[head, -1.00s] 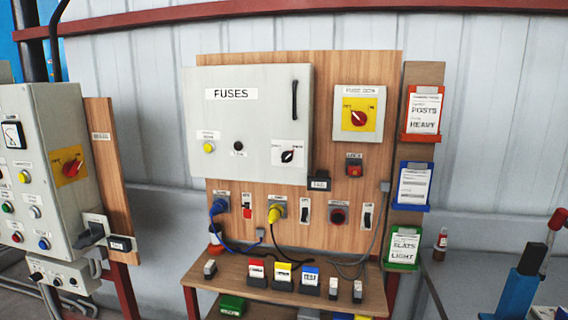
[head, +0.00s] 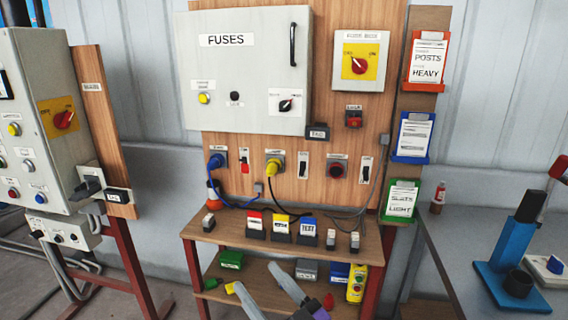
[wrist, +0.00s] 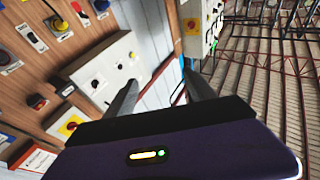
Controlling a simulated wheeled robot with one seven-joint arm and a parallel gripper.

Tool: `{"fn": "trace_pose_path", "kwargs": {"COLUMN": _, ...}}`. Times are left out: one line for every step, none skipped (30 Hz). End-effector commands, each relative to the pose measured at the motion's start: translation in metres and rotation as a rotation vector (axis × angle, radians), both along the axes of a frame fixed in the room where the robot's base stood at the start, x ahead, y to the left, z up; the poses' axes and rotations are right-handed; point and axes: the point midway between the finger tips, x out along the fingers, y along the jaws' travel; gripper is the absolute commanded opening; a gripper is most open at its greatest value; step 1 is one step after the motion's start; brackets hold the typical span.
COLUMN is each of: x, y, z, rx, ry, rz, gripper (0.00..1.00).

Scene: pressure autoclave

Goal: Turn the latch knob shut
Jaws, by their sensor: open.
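The latch knob (head: 285,105) is a small black rotary knob on a white label at the lower right of the grey FUSES box (head: 230,75). Its handle looks slanted in the head view; its exact setting is too small to read. The box door looks closed. In the wrist view, which is turned about, the knob (wrist: 95,83) shows on the box face, left of my fingers. My gripper (head: 257,280) is at the bottom of the head view, open and empty, below and apart from the knob. Its two fingers show spread in the wrist view (wrist: 158,75).
A vertical black handle (head: 292,45) stands out on the door. A FUSE BOX switch (head: 358,65) is to the right. Cables and plugs hang below, above a wooden shelf (head: 225,232) with labelled blocks. A control cabinet (head: 40,130) stands at the left.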

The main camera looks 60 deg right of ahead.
Motion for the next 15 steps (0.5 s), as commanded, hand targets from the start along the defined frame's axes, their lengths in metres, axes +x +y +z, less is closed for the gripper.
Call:
{"fn": "trace_pose_path", "kwargs": {"x": 0.015, "y": -0.015, "z": 0.005, "rx": 0.016, "ry": -0.039, "rz": -0.019, "gripper": 0.64}}
{"fn": "trace_pose_path", "kwargs": {"x": 0.023, "y": -0.024, "z": 0.009, "rx": 0.031, "ry": -0.058, "rz": -0.027, "gripper": 0.64}}
{"fn": "trace_pose_path", "kwargs": {"x": 0.033, "y": -0.035, "z": 0.015, "rx": 0.050, "ry": -0.083, "rz": -0.038, "gripper": 0.64}}
{"fn": "trace_pose_path", "kwargs": {"x": 0.040, "y": -0.044, "z": 0.019, "rx": 0.066, "ry": -0.102, "rz": -0.046, "gripper": 0.64}}
{"fn": "trace_pose_path", "kwargs": {"x": 0.047, "y": -0.053, "z": 0.024, "rx": 0.082, "ry": -0.123, "rz": -0.053, "gripper": 0.64}}
{"fn": "trace_pose_path", "kwargs": {"x": 0.057, "y": -0.066, "z": 0.031, "rx": 0.107, "ry": -0.149, "rz": -0.063, "gripper": 0.64}}
{"fn": "trace_pose_path", "kwargs": {"x": 0.063, "y": -0.075, "z": 0.036, "rx": 0.127, "ry": -0.171, "rz": -0.069, "gripper": 0.64}}
{"fn": "trace_pose_path", "kwargs": {"x": 0.069, "y": -0.085, "z": 0.042, "rx": 0.146, "ry": -0.191, "rz": -0.076, "gripper": 0.64}}
{"fn": "trace_pose_path", "kwargs": {"x": 0.077, "y": -0.097, "z": 0.050, "rx": 0.174, "ry": -0.220, "rz": -0.083, "gripper": 0.64}}
{"fn": "trace_pose_path", "kwargs": {"x": 0.083, "y": -0.107, "z": 0.055, "rx": 0.197, "ry": -0.241, "rz": -0.089, "gripper": 0.64}}
{"fn": "trace_pose_path", "kwargs": {"x": 0.089, "y": -0.117, "z": 0.062, "rx": 0.219, "ry": -0.264, "rz": -0.093, "gripper": 0.64}}
{"fn": "trace_pose_path", "kwargs": {"x": 0.096, "y": -0.130, "z": 0.070, "rx": 0.252, "ry": -0.294, "rz": -0.097, "gripper": 0.64}}
{"fn": "trace_pose_path", "kwargs": {"x": 0.101, "y": -0.139, "z": 0.077, "rx": 0.276, "ry": -0.316, "rz": -0.101, "gripper": 0.64}}
{"fn": "trace_pose_path", "kwargs": {"x": 0.106, "y": -0.150, "z": 0.083, "rx": 0.302, "ry": -0.340, "rz": -0.105, "gripper": 0.64}}
{"fn": "trace_pose_path", "kwargs": {"x": 0.112, "y": -0.163, "z": 0.093, "rx": 0.337, "ry": -0.372, "rz": -0.106, "gripper": 0.64}}
